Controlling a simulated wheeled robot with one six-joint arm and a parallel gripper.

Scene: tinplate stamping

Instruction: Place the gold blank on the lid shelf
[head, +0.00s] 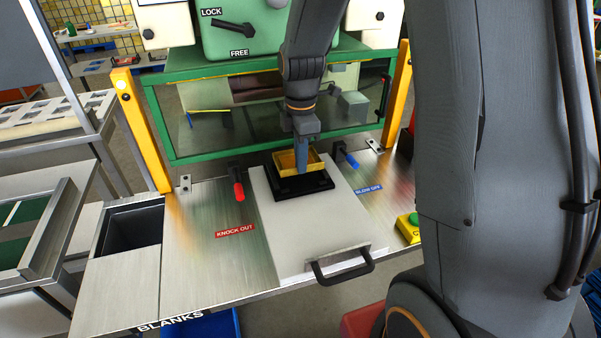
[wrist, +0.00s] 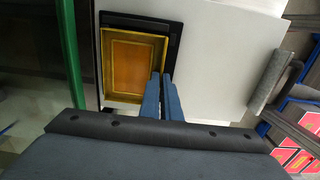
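The gold blank (head: 312,160) has the form of a shallow tray with raised walls; its inner floor faces the camera in the wrist view (wrist: 133,62). It is over a black nest (head: 305,190) on a white sliding plate, offset from the nest's frame (wrist: 172,38). Whether it still touches the nest is unclear. My gripper (head: 304,168) points down at its near edge. In the wrist view, the two blue fingers (wrist: 162,78) are close together, one on each side of the blank's right wall. I cannot tell which surface is the lid shelf.
The white plate (head: 285,235) has a black handle (head: 342,272). Red (head: 238,190) and blue (head: 349,157) levers flank it. The green guard frame (head: 163,120) and yellow posts (head: 142,130) stand close behind. An open dark bin (head: 132,227) is at left.

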